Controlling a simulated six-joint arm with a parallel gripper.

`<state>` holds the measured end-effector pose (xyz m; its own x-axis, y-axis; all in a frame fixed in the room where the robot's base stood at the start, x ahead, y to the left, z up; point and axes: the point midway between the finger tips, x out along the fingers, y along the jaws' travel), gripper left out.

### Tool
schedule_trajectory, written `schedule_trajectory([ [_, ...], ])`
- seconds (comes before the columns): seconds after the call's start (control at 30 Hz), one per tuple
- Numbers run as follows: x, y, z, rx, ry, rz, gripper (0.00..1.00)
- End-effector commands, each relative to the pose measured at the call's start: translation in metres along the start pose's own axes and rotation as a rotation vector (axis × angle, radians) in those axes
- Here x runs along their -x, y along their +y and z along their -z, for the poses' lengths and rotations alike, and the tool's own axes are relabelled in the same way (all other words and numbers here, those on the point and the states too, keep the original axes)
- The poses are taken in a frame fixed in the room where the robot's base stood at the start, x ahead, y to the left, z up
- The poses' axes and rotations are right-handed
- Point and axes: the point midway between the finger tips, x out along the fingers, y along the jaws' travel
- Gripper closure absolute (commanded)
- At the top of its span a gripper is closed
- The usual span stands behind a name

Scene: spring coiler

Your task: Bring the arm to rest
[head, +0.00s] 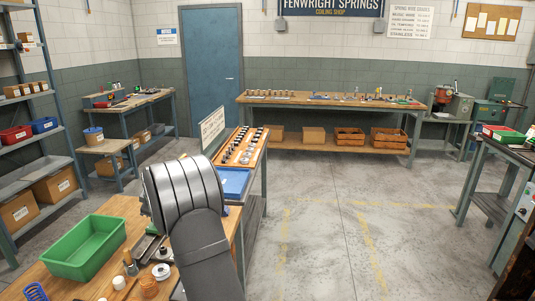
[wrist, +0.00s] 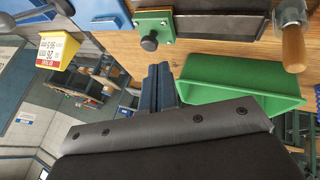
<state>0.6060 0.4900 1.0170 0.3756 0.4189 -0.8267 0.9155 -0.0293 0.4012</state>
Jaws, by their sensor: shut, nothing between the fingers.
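My arm (head: 190,210) rises in front of the near workbench (head: 122,205) in the head view, as a dark grey link with a ribbed round joint. My gripper's fingers do not show in the head view. In the wrist view my gripper (wrist: 158,70) shows as two blue-grey fingers side by side, shut with nothing between them. It appears beside a green bin (wrist: 240,72), apparently the same green bin (head: 82,250) that stands on the bench in the head view. I cannot tell how far the fingers are from the bin.
Shelving (head: 55,140) stands left. The concrete floor (head: 330,230) to the right is clear.

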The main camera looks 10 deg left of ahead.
Motion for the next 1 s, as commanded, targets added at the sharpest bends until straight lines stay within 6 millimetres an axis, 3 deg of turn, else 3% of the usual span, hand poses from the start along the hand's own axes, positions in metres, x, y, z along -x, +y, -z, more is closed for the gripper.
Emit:
schedule_trajectory([
  [0.33,-0.061,0.001,-0.001,-0.001,-0.001,0.000,1.00],
  [0.43,-0.066,-0.020,0.004,0.001,-0.001,0.001,1.00],
  [0.7,-0.051,-0.049,0.009,0.000,0.001,-0.002,1.00],
  [1.0,-0.049,-0.055,0.009,-0.002,0.000,-0.003,1.00],
])
